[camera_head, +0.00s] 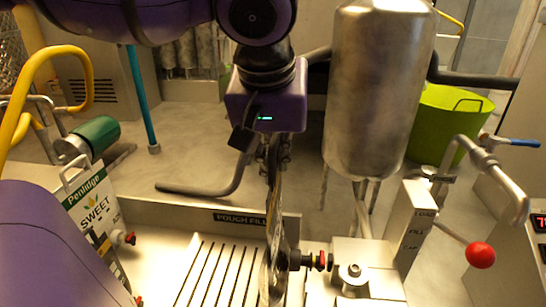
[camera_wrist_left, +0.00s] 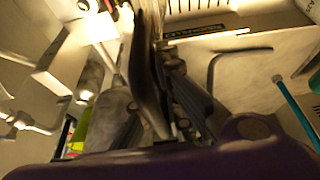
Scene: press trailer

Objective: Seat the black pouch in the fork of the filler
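The black pouch (camera_head: 274,215) hangs upright and nearly edge-on from my left gripper (camera_head: 274,145) in the head view. Its spout, with a black and red tap (camera_head: 312,261), points right towards the steel block (camera_head: 354,276) of the filler. Whether the spout touches the fork there, I cannot tell. In the left wrist view the pouch (camera_wrist_left: 148,75) is a dark sheet at the fingers (camera_wrist_left: 172,95), which are closed on its top edge. The filler's tank (camera_head: 378,90) stands behind, right of the gripper. My right gripper is not in view.
A slotted steel tray (camera_head: 155,235) lies under the pouch. A lever with a red knob (camera_head: 481,255) and a label post (camera_head: 410,225) are at the right. A green tub (camera_head: 450,115) stands behind.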

